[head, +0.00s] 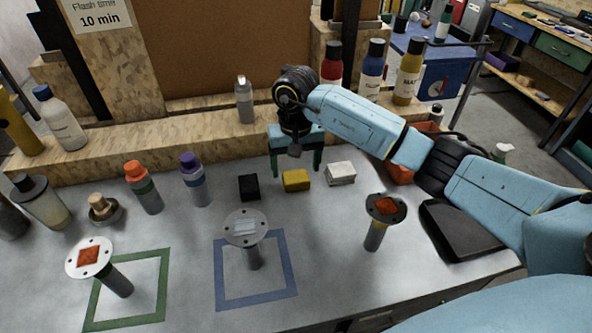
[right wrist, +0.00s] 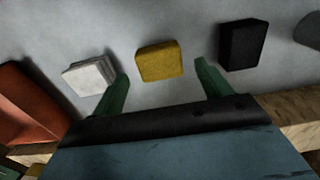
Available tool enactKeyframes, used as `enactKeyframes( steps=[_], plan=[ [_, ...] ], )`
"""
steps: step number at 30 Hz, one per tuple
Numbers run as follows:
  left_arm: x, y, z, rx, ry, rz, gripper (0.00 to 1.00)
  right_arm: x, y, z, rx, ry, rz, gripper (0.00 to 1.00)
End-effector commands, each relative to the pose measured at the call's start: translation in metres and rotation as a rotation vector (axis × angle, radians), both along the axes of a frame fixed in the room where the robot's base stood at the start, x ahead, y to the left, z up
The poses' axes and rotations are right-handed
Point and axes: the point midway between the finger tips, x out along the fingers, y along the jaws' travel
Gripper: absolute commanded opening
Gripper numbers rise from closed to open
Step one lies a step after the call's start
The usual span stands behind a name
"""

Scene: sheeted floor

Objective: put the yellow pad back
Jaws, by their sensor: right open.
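The yellow pad (head: 296,180) lies on the grey sheeted surface between a black pad (head: 249,187) and a white pad (head: 341,173). My right gripper (head: 297,170) is above and behind the yellow pad, fingers pointing down. In the right wrist view the yellow pad (right wrist: 159,61) lies just ahead of and between the two green fingertips (right wrist: 160,75), which stand apart with nothing between them. The black pad (right wrist: 243,44) and the white pad (right wrist: 90,75) lie outside the fingers; the white one is close to a finger. My left gripper is not in view.
A green square outline (head: 127,322) and a blue square outline (head: 293,290) mark the surface. Flanged posts stand at the left (head: 118,283), middle (head: 254,257) and right (head: 374,237). Several bottles line the back ledge (head: 180,128). An orange bin (head: 398,174) and a black tray (head: 462,236) are at right.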

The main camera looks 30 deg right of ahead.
Motion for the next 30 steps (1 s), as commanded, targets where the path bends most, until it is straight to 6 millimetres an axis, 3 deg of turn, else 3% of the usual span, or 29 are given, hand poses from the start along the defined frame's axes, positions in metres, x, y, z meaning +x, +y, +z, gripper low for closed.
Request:
enactKeyframes(
  steps=[6,12,18,30],
  plan=[
    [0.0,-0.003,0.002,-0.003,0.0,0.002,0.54,0.001,-0.001,0.052,-0.002,-0.006,0.0,0.77],
    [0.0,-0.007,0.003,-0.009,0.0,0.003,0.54,0.0,-0.001,0.083,-0.001,-0.002,-0.001,0.77],
    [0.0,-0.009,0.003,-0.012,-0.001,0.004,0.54,0.0,0.0,0.094,-0.001,0.001,0.0,0.77],
    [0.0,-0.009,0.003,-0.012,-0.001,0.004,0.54,0.0,0.0,0.094,-0.001,0.001,-0.001,0.77]
  ],
)
